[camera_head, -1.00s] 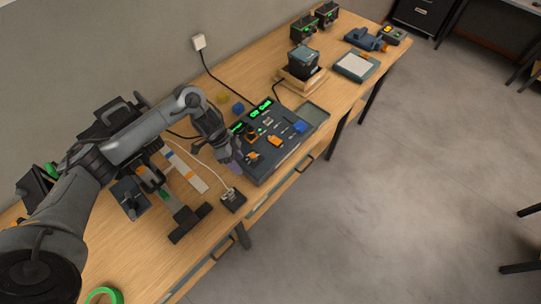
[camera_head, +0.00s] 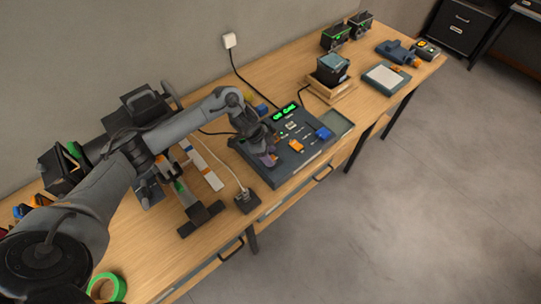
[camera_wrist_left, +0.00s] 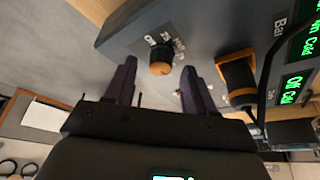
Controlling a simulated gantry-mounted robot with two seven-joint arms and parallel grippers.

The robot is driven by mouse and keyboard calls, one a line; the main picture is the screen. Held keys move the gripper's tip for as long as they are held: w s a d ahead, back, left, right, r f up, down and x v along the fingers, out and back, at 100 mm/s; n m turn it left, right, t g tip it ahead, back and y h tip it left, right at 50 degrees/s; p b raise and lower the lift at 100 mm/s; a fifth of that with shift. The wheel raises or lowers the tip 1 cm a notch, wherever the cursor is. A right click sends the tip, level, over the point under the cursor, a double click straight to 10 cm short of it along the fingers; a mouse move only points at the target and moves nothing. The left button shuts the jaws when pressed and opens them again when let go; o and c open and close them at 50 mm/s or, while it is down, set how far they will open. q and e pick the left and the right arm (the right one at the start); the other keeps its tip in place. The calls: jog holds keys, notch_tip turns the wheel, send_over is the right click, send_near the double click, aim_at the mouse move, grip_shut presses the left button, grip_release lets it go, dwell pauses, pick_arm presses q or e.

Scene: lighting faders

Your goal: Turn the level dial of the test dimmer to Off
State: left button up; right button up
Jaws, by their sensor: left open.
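A dark control console (camera_head: 259,173) lies on the bench, with green displays (camera_head: 284,112) at its back. In the left wrist view, a round dial with a black body and orange face (camera_wrist_left: 160,68) stands on the console panel, with small white markings beside it that I cannot read clearly. My left gripper (camera_head: 268,159) is over the console's left front part. Its two purple fingers (camera_wrist_left: 160,80) are apart, one toward each side of the dial, with nothing held; contact cannot be made out. The gripper hides the dial in the head view. My right gripper is out of view.
A larger orange-and-black knob (camera_wrist_left: 237,78) stands right of the fingers in the wrist view.

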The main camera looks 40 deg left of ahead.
pick_arm(q)
jog(key=shift+w+d+f, duration=0.2)
jog(key=shift+f, duration=0.45)
